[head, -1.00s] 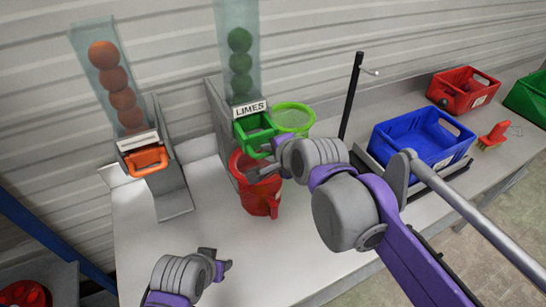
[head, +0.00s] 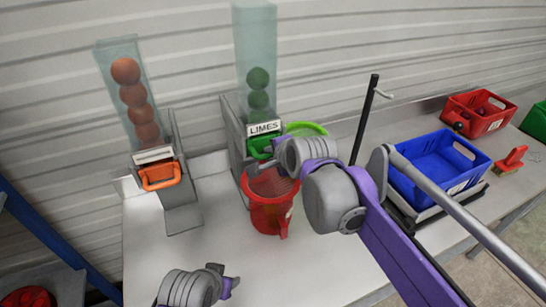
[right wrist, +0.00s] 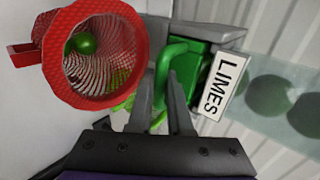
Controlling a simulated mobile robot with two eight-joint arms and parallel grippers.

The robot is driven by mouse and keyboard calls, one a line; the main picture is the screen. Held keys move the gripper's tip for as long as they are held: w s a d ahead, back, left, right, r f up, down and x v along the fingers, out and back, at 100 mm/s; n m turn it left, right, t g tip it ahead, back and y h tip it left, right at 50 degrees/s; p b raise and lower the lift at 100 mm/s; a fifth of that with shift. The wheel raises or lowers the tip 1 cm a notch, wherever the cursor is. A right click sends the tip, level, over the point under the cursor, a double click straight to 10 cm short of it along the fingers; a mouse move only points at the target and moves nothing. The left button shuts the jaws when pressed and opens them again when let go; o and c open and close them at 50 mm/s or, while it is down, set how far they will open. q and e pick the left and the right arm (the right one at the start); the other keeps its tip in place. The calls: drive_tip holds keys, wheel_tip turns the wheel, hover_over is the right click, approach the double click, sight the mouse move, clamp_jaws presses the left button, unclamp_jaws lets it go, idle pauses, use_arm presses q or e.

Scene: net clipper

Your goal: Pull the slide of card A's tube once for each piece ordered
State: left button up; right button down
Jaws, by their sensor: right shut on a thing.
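The limes tube (head: 256,40) is clear and upright, with a few green limes (head: 258,78) low in it above a "LIMES" sign (head: 264,128). Its green slide handle (head: 258,148) is partly hidden by my right gripper; it shows in the right wrist view (right wrist: 182,62). My right gripper (right wrist: 170,85) is shut on this handle. A red mesh-lined jug (head: 270,208) stands just below and in front; one lime (right wrist: 84,43) shows inside it. My left gripper (head: 230,284) is low at the front, apart from everything; its jaw opening is unclear. No card is readable.
A second tube (head: 120,58) with orange balls and an orange handle (head: 160,175) stands left. A bright green round rim (head: 308,129) sits behind my right wrist. A black post (head: 366,120), blue bin (head: 435,172), red bin (head: 478,113) and red brush (head: 510,158) are right.

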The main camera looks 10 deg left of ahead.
drive_tip(key=shift+d+r, duration=0.1)
drive_tip(key=shift+r, duration=0.05)
idle(0.3)
use_arm(q)
drive_tip(key=shift+r, duration=0.15)
drive_tip(key=shift+w+r+p, duration=0.2)
drive_tip(key=shift+r+p, duration=0.1)
drive_tip(key=shift+r, duration=0.05)
use_arm(e)
drive_tip(key=s+d, duration=0.5)
drive_tip(key=s, duration=0.3)
drive_tip(key=shift+s+d, duration=0.25)
drive_tip(key=shift+d, duration=0.1)
idle(0.5)
use_arm(q)
drive_tip(key=shift+s+f, duration=0.15)
drive_tip(key=shift+f, duration=0.15)
drive_tip(key=shift+r, duration=0.1)
use_arm(e)
drive_tip(key=shift+w+a, duration=0.95)
drive_tip(key=shift+w, duration=0.5)
drive_tip(key=shift+w+a, duration=1)
drive_tip(key=shift+w, duration=0.4)
drive_tip(key=shift+w+a, duration=0.95)
drive_tip(key=shift+w, duration=0.5)
drive_tip(key=c, duration=0.8)
unclamp_jaws()
drive_tip(key=shift+s+d, duration=0.1)
drive_tip(key=shift+s, duration=0.05)
